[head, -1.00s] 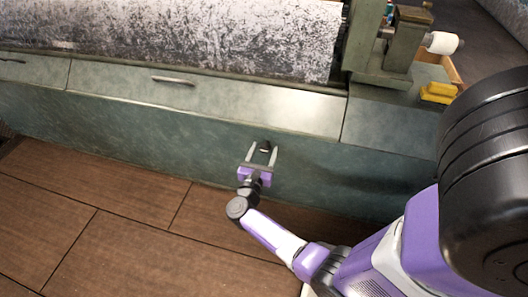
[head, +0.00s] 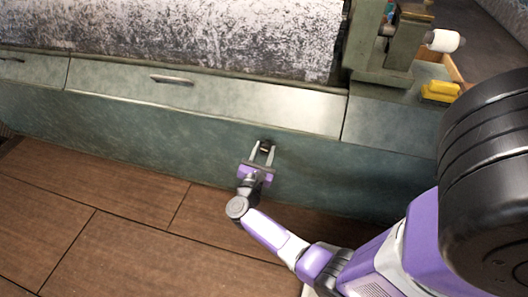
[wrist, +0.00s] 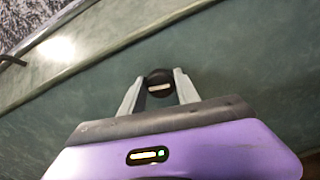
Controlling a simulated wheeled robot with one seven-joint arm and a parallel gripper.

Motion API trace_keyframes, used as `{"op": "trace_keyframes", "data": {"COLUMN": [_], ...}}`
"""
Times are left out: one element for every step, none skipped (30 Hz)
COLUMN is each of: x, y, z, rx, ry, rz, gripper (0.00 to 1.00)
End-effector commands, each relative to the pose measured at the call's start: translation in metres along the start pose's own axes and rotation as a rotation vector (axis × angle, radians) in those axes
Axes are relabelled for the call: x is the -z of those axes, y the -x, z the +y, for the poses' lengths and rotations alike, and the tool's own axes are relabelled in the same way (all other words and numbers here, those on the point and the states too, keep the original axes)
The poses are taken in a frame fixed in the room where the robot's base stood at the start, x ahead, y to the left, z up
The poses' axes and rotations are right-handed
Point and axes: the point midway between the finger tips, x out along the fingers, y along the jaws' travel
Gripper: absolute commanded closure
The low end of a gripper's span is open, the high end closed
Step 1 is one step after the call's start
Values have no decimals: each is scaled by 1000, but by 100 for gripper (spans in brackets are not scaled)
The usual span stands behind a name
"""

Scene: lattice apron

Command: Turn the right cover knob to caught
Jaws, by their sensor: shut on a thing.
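The cover knob (wrist: 159,84) is a small round black knob with a pale bar across its face. It sits on the green front panel (wrist: 240,70) below the drawers. In the head view the knob (head: 265,147) is small and partly hidden by the fingers. My gripper (wrist: 158,88) is shut on the knob, with one pale finger on each side. In the head view my gripper (head: 263,152) reaches up to the panel from below. In the wrist view the pale bar lies nearly level, slightly tilted.
A drawer front with a bar handle (head: 172,80) is above the knob. A large speckled roller (head: 200,35) lies over the drawers. A yellow block (head: 440,92) and a white roll (head: 443,41) are at the right. The wooden floor (head: 130,230) is clear at the left.

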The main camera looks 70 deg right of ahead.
Motion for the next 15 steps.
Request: {"op": "trace_keyframes", "data": {"x": [3, 3, 3, 3, 3, 3, 3, 3, 3, 4, 4, 4, 4, 4, 4], "y": [0, 0, 0, 0, 0, 0, 0, 0, 0, 0, 0, 0, 0, 0, 0], "z": [-1, -1, -1, -2, -2, -2, -2, -2, -2, -3, -3, -3, -3, -3, -3], "rx": [0, 1, 1, 1, 0, 0, 0, 0, 0, 1, 1, 1, 0, 0, 0], "ry": [-41, -69, -106, -134, -162, -200, -229, -257, -296, -324, -353, -392, -421, -448, -486], "rz": [-1, -1, -1, 0, -1, -1, -1, -1, -1, -1, 0, -1, -1, -1, -1], "gripper": [100, 100, 100, 100, 100, 100, 100, 100, 100, 100, 100, 100, 100, 100, 100]}}
